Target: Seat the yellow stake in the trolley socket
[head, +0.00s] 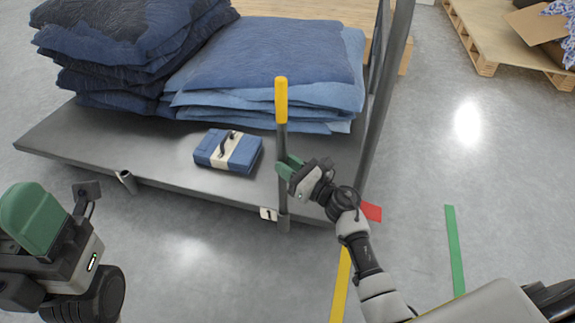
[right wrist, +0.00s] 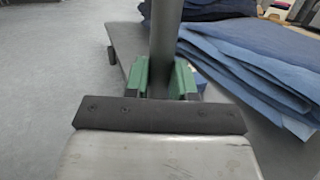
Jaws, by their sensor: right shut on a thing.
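The stake (head: 281,98) has a yellow top and a dark grey shaft, and stands about upright at the trolley's front edge. My right gripper (head: 288,167) is shut on its shaft. The right wrist view shows the grey shaft (right wrist: 165,45) between the green fingers (right wrist: 160,78). The stake's lower end lines up with the socket (head: 284,223) beside the tag marked 1; I cannot tell how deep it sits. The trolley (head: 85,145) has a grey deck. My left gripper (head: 35,220) is at the lower left, away from the trolley; its jaw opening is unclear.
Folded blue fabric stacks (head: 265,52) fill the back of the deck. A strapped blue bundle (head: 228,151) lies near the front edge. Another socket (head: 126,181) is at the left. A grey trolley post (head: 388,90) rises right of the stake.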

